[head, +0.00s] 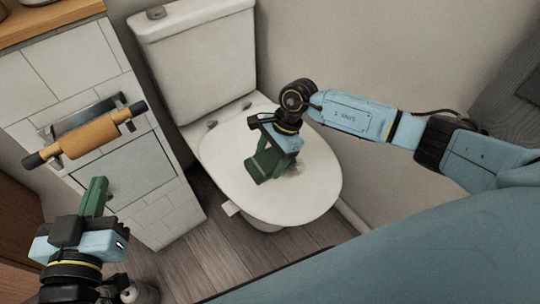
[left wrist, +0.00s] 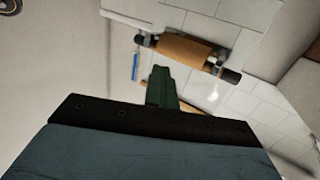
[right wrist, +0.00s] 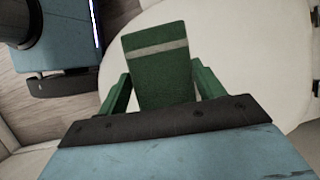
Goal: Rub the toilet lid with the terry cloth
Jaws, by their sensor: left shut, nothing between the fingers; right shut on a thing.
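The toilet lid (head: 318,190) is closed, a white oval in the middle of the head view. It also fills much of the right wrist view (right wrist: 255,50). My right gripper (head: 264,166) is over the lid's left part, pointing down. It is shut on the green terry cloth (right wrist: 157,62), which has a pale stripe and sits between the green fingers. The cloth is at or just above the lid; contact cannot be told. My left gripper (head: 96,196) is shut and empty, left of the toilet in front of the tiled cabinet; its fingers also show in the left wrist view (left wrist: 162,88).
An orange-brown roll (head: 90,140) with dark ends is mounted on the white tiled cabinet (head: 155,215), close to my left gripper. The toilet tank (head: 200,60) stands behind the lid. A wall is to the right. Wooden floor (head: 240,260) is in front.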

